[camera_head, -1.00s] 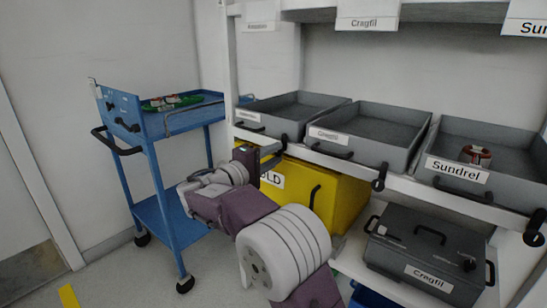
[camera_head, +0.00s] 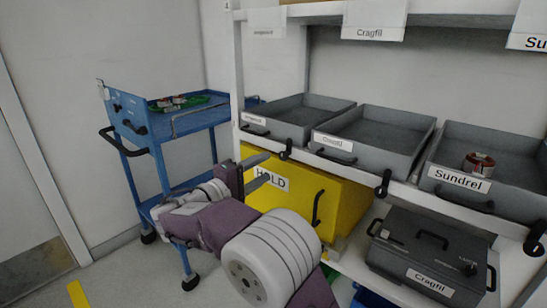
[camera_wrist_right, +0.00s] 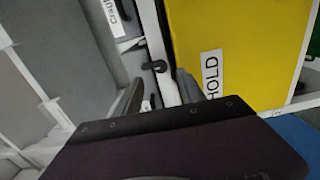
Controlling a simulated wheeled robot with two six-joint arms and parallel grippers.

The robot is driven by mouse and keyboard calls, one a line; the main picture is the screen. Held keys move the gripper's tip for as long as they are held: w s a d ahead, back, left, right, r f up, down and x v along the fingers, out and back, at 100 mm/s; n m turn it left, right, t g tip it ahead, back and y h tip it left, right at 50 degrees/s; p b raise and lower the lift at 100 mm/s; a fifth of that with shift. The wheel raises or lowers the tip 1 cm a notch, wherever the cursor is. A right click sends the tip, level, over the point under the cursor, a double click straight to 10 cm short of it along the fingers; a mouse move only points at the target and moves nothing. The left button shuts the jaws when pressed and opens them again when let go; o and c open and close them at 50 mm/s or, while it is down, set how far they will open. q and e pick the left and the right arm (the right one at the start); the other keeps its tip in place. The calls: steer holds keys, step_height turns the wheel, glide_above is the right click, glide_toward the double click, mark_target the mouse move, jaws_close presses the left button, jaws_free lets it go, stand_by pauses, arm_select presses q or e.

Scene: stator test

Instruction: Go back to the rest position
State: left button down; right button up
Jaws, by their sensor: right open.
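My right gripper (camera_head: 258,171) is open and empty in the head view, in front of the yellow HOLD bin (camera_head: 290,205) and below the shelf with the grey trays. In the right wrist view its two fingers (camera_wrist_right: 158,95) stand apart with nothing between them. The yellow bin also shows there (camera_wrist_right: 240,55), just beyond the fingers. My right arm reaches in from the bottom of the head view. My left gripper is not in view.
A blue cart (camera_head: 133,155) with a green tray (camera_head: 205,99) stands at the left. Grey trays (camera_head: 372,130) line the shelf; the Sundrel tray (camera_head: 510,150) holds a copper-coloured part (camera_head: 479,163). A closed Cragfil case (camera_head: 425,255) sits below. Floor at lower left is mostly clear.

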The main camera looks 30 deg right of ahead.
steer(key=shift+v, duration=1)
